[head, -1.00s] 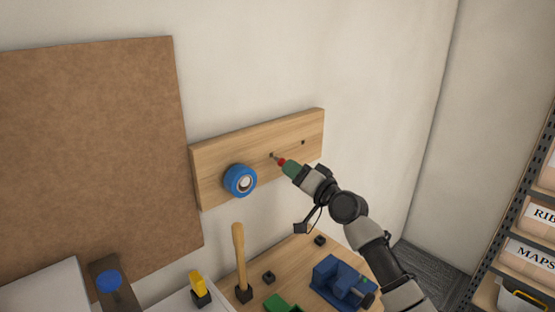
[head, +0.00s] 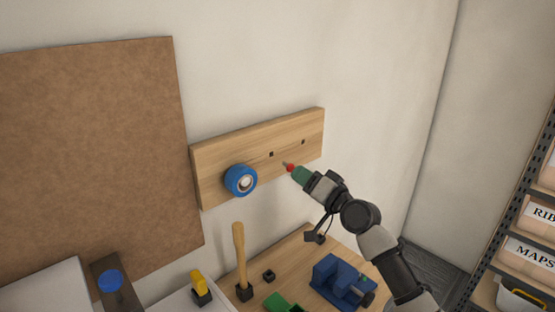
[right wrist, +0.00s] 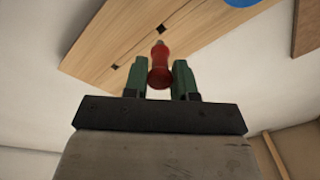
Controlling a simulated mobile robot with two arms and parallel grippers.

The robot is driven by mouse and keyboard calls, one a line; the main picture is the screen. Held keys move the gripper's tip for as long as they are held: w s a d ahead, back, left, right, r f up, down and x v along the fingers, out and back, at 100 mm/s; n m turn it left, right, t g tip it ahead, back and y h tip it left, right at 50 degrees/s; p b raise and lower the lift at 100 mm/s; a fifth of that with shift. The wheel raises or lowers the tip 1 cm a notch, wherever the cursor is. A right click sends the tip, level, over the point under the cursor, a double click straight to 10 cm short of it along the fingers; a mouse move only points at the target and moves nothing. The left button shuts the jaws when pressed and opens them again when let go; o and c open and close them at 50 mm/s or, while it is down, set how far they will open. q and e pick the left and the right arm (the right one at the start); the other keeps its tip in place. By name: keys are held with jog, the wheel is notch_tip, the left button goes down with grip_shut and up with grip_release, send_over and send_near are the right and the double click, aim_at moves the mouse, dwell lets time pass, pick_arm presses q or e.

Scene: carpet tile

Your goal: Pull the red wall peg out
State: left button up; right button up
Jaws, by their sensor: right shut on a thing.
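The red peg (head: 291,168) is in my right gripper (head: 297,172), its thin metal tip pointing toward the wooden wall board (head: 215,150). In the right wrist view the red peg (right wrist: 160,68) sits between the two green fingers of the right gripper (right wrist: 160,78), which are shut on it. The peg's tip stands clear of the board. Two dark square holes show in the board, one of them (head: 271,154) left of the peg and the other (head: 303,142) above and to its right. My left gripper is not in view.
A blue tape roll (head: 241,181) hangs on the board's left part. Below are a wooden-handled tool (head: 239,255), a yellow-topped item (head: 199,285) and a blue vise (head: 340,280) on the bench. A shelf with labelled bins (head: 530,240) stands right.

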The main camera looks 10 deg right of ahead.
jog(key=v, duration=0.8)
jog(key=shift+s, duration=0.25)
jog(key=shift+d, duration=0.15)
jog(key=s+a+f+m+t+h, duration=0.2)
jog(key=s+a+f+h, duration=0.15)
jog(key=s+f, duration=0.7)
jog(key=s+d+f+m+h, duration=0.1)
jog(key=s+f+m+h, duration=0.1)
jog(key=s, duration=0.4)
jog(key=s+d+f+m+t+h, duration=0.1)
jog(key=s+f+m+h, duration=0.1)
jog(key=s+h, duration=0.3)
jog(key=shift+s+d+m+b, duration=0.2)
jog(key=shift+s+m+b, duration=0.1)
jog(key=shift+s, duration=0.25)
